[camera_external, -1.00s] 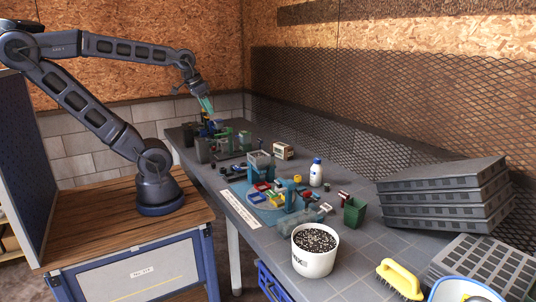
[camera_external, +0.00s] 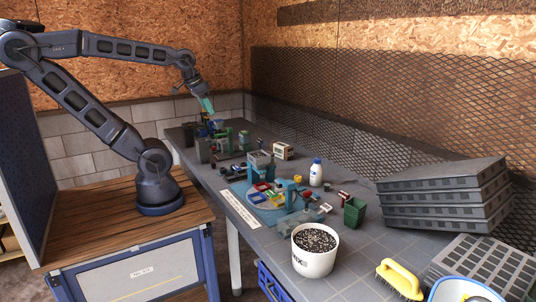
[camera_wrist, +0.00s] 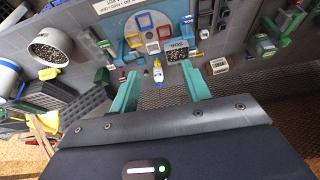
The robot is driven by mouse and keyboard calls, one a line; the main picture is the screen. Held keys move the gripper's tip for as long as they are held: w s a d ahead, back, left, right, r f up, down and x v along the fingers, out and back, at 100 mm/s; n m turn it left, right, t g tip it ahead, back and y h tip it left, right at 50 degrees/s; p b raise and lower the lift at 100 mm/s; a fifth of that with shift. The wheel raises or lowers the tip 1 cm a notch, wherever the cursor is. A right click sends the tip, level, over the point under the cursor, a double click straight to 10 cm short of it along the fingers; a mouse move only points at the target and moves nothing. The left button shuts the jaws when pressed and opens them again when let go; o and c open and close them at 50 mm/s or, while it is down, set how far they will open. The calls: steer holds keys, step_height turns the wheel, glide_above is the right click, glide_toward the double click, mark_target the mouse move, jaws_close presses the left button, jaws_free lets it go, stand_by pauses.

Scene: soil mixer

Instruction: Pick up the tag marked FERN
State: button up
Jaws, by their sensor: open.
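I cannot read FERN on anything in either view, so I cannot tell which thing is the tag. My gripper (camera_external: 208,104) is open and empty above the far end of the grey workbench (camera_external: 345,275). In the wrist view the two teal fingers of my gripper (camera_wrist: 160,88) stand wide apart. Several small coloured pieces lie on the bench, too small to read.
A blue mixer stand (camera_external: 290,196) with coloured square frames stands mid-bench. A white bucket of dark soil (camera_external: 313,262), a green bin (camera_external: 354,213), stacked grey trays (camera_external: 440,200) and a yellow-handled brush (camera_external: 402,278) stand nearer. Dark and green fixtures stand below my gripper. A mesh wall runs behind.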

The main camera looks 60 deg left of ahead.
steer(key=w+d+m+g+y, duration=0.1)
steer(key=w+d+m, duration=0.3)
steer(key=w, duration=1)
steer(key=m+g+h, duration=0.3)
steer(key=m+h, duration=0.3)
steer(key=m, duration=0.7)
glide_above(344, 192)
steer(key=a, duration=0.3)
step_height(344, 192, down, 32)
steer(key=shift+s+x, duration=0.15)
steer(key=shift+x, duration=2.4)
steer(key=shift+s+x, duration=0.1)
steer(key=shift+x, duration=2.45)
steer(key=shift+s+a+f, duration=0.1)
steer(key=shift+a, duration=0.05)
jaws_close()
